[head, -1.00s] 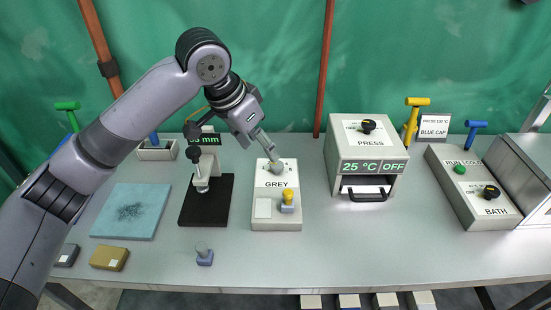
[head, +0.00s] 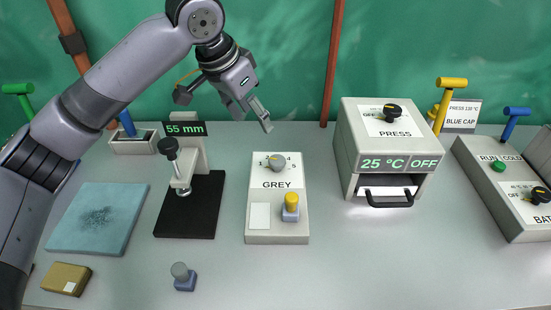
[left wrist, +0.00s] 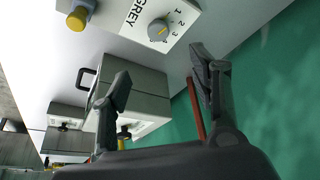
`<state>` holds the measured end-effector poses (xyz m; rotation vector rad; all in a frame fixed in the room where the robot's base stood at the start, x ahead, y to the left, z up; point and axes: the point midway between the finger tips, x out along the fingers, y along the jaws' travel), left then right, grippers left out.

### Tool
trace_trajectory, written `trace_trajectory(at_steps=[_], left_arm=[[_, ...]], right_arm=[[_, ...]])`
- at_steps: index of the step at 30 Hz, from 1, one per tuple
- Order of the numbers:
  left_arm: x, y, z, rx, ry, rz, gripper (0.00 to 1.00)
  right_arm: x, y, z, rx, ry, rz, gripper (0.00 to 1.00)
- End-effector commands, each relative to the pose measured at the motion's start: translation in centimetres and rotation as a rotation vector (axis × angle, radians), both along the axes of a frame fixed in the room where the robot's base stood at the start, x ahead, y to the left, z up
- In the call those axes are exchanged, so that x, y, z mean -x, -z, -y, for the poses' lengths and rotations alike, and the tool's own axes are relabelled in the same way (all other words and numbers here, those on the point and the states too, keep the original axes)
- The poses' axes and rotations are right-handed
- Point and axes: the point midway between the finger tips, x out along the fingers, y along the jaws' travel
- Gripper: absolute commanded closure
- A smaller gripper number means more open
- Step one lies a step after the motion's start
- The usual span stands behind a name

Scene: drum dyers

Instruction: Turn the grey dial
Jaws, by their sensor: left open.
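The grey dial (head: 277,163) is a round knob on top of a white box (head: 258,237) labelled GREY, with numbers from 1 to 5 around it. The number it points to is too small to read surely. My left gripper (head: 253,116) is open and empty, above and behind the dial, clear of it. In the left wrist view the dial (left wrist: 158,29) lies beyond the open fingers (left wrist: 160,80), near the top. My right gripper is not in view.
A yellow-topped plunger (head: 291,203) stands on the box's front. Left is a clamp stand (head: 188,165) reading 55 mm; right is the press (head: 390,140), showing 25 °C OFF. A small grey-topped stamp (head: 184,277) sits in front. Bare table surrounds the box.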

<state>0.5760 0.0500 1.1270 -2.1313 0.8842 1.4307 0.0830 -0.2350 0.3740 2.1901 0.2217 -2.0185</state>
Motion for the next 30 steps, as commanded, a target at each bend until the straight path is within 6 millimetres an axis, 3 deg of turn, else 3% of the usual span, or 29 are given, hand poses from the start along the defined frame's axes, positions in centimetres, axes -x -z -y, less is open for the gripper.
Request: trace_trajectory(at_steps=[5, 22, 30], left_arm=[[-0.4, 1.8, 0.5, -0.002, 0.001, -0.004, 0.45], [-3.6, 12.8, 3.8, -0.001, 0.000, -0.003, 0.45], [-4.5, 15.6, 4.6, 0.000, 0.001, 0.000, 0.45]], right_arm=[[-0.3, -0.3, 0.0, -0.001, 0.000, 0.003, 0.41], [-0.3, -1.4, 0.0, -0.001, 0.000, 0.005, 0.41], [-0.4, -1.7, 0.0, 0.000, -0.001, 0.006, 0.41]])
